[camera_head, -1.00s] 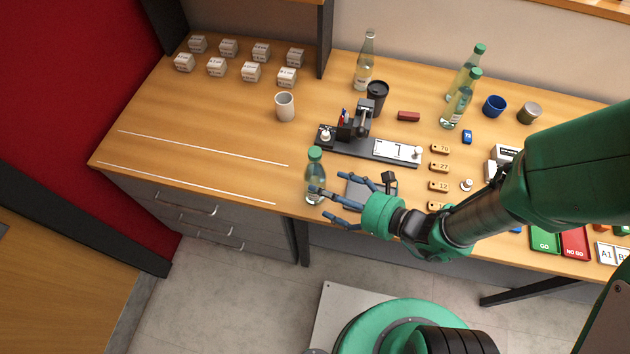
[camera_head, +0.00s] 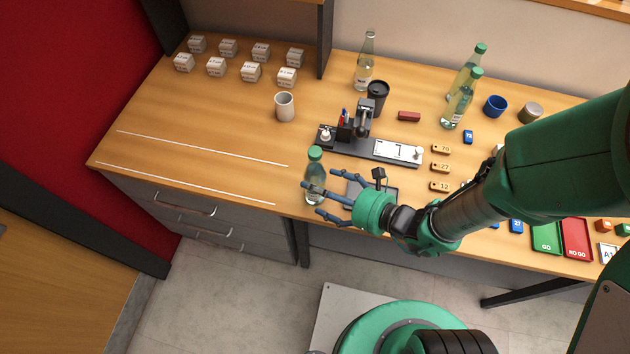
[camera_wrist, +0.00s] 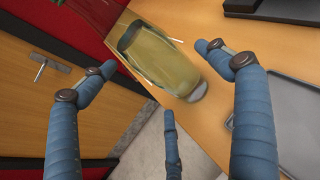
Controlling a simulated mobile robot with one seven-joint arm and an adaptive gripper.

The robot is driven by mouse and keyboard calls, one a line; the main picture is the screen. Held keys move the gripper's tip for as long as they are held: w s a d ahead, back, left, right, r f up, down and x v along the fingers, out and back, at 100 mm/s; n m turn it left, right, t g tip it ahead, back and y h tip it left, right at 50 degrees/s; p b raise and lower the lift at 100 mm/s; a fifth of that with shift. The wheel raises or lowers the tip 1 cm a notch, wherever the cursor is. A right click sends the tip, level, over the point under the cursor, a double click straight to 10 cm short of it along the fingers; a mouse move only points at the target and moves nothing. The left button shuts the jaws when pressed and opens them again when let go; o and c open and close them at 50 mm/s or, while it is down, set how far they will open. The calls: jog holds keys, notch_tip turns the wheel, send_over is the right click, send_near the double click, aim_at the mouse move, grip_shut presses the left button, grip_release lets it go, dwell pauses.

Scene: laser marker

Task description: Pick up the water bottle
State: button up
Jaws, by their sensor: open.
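A clear bottle with a green cap (camera_head: 315,172) stands upright near the front edge of the table, left of the dark tray. My gripper (camera_head: 322,194) is open, its blue fingers spread just right of and around the lower part of this bottle. One finger passes across the bottle in the head view. In the wrist view the bottle (camera_wrist: 158,58) looks yellowish and see-through, lying between the upper fingers of my gripper (camera_wrist: 165,90). I cannot tell whether any finger touches it.
Two more green-capped bottles (camera_head: 459,103) and a clear bottle (camera_head: 364,74) stand at the back. A dark tray (camera_head: 385,193) lies right of the bottle. A black fixture (camera_head: 365,147) and a white cup (camera_head: 285,108) stand behind.

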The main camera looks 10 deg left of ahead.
aim_at(320, 182)
jog(key=shift+b+x, duration=0.5)
jog(key=shift+x, duration=1.35)
jog(key=shift+r, duration=0.1)
jog(key=c, duration=2.1)
jog(key=shift+r, duration=0.15)
jog(key=shift+r+p, duration=0.75)
jog(key=shift+r, duration=0.8)
jog(key=shift+d+r, duration=0.15)
jog(key=shift+r, duration=0.1)
jog(key=s+d, duration=0.2)
jog(key=s, duration=0.1)
jog(key=s+d+p, duration=0.1)
jog(key=s+d, duration=0.2)
jog(key=s+d+r+p, duration=0.1)
jog(key=s+d, duration=0.1)
jog(key=s, duration=0.1)
jog(key=shift+d, duration=0.2)
jog(key=shift+s+d+r+p, duration=0.1)
jog(key=shift+s+d+p, duration=0.3)
jog(key=shift+s+d, duration=0.3)
jog(key=shift+s+d+p, duration=0.4)
jog(key=shift+s+d, duration=0.15)
jog(key=shift+s, duration=0.35)
